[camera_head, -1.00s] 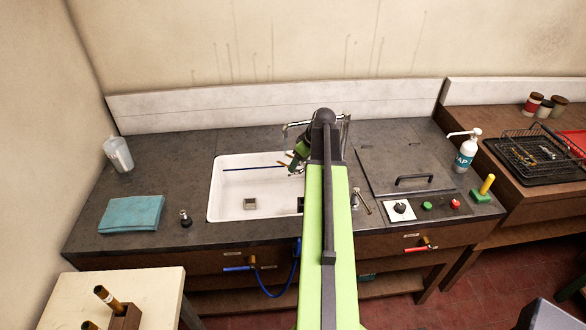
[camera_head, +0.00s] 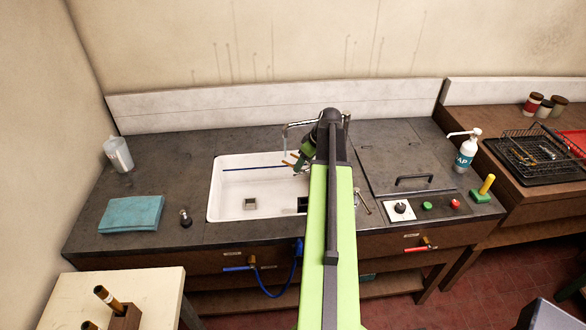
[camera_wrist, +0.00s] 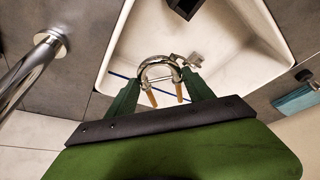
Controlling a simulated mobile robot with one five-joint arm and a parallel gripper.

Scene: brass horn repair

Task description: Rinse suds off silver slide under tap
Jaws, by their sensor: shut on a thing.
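The silver slide (camera_wrist: 158,72) is a U-shaped tube with two brass-coloured ends. My gripper (camera_wrist: 160,80) is shut on it, with a green finger on either side. In the head view my gripper (camera_head: 301,161) is over the right part of the white sink (camera_head: 230,190), and the slide's brass-coloured ends (camera_head: 290,161) show at its left. The chrome tap (camera_head: 300,124) stands behind the sink, its spout close to the gripper. A thick chrome pipe (camera_wrist: 38,65) shows at left in the wrist view. I cannot make out suds or running water.
A thin blue rod (camera_head: 250,168) and a small grey block (camera_head: 250,203) are in the sink. A hinged lid (camera_head: 405,160) and a pump bottle (camera_head: 465,152) are right.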

